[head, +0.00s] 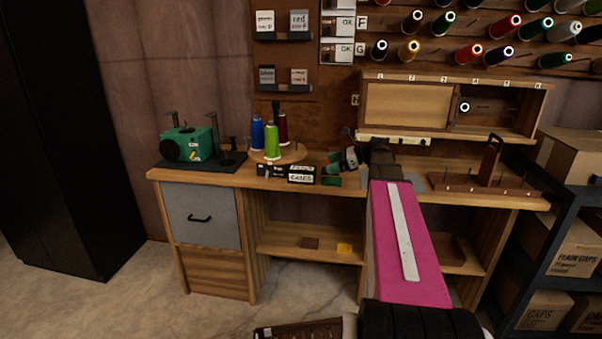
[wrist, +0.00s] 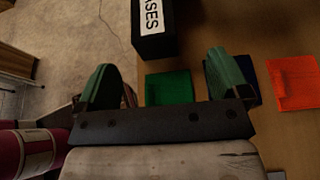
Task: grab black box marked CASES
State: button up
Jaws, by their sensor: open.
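The black box marked CASES (head: 301,178) sits at the front edge of the wooden workbench, below the thread cones. In the wrist view the black box (wrist: 155,43) is at the top middle, its white label partly cut off by the frame. My gripper (head: 341,162) is over the bench just right of the box. In the wrist view its two green-padded fingers (wrist: 166,78) are spread apart with nothing held between them. The box lies beyond the fingertips, apart from them.
A green flat piece (wrist: 168,88), a dark blue one and an orange one (wrist: 292,82) lie on the bench near my gripper. Thread cones (head: 271,140) stand on a round wooden stand behind the box. A green machine (head: 190,143) is at left, a wooden rack (head: 485,182) at right.

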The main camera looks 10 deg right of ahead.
aim_at(311, 168)
jog(key=x, duration=0.5)
jog(key=shift+a, duration=0.15)
jog(key=x, duration=0.4)
jog(key=shift+s+a+r, duration=0.25)
jog(key=shift+s+a, duration=0.05)
jog(key=shift+w+a+f, duration=0.15)
jog(key=shift+a+f, duration=0.1)
jog(key=shift+a, duration=0.2)
jog(key=c, duration=1.1)
jog(key=shift+r, duration=0.1)
